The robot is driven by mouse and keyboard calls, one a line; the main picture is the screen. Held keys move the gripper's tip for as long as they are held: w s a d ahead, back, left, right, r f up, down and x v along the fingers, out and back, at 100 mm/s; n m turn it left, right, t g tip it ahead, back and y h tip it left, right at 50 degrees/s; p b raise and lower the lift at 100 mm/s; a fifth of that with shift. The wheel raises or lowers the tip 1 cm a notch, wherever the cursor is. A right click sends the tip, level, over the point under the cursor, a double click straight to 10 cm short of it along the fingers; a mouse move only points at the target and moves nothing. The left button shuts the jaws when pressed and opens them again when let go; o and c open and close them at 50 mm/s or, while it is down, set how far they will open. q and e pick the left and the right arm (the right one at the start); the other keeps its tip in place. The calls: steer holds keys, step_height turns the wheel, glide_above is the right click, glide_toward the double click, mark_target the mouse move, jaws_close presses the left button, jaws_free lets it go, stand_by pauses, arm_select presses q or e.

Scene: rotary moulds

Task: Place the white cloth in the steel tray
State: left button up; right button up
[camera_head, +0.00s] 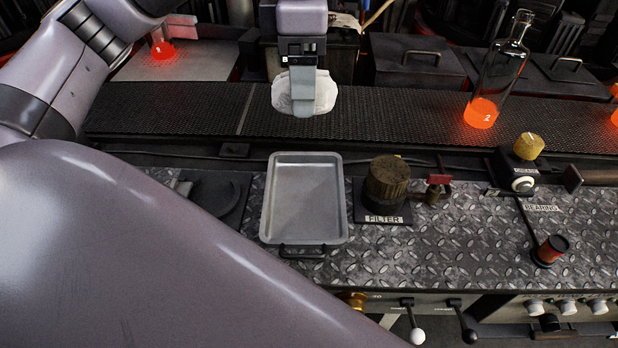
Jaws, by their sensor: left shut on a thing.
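The white cloth (325,92) is crumpled and hangs in my left gripper (303,105), which is shut on it. The gripper and cloth are in front of the dark conveyor, above and beyond the tray in the picture. The steel tray (268,205) is shallow, rectangular and empty, and lies on the diamond-plate bench top just left of the filter. The cloth is apart from the tray. Part of the cloth is hidden behind the gripper fingers. My right gripper does not show.
A brown filter cap (386,182) stands right of the tray. A clear bottle with a glowing orange base (483,110) stands on the conveyor (400,112). A brass knob (529,146) and a dark red cylinder (551,250) are on the right. My left arm covers the lower left.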

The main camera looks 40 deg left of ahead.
mark_target(305, 187)
arm_select(q)
step_height(305, 187, down, 18)
steer(key=shift+r, duration=0.25)
steer(key=shift+f, duration=0.15)
steer(key=o, duration=1)
step_height(305, 187, up, 12)
steer(key=shift+r+b, duration=0.2)
steer(key=shift+b, duration=0.1)
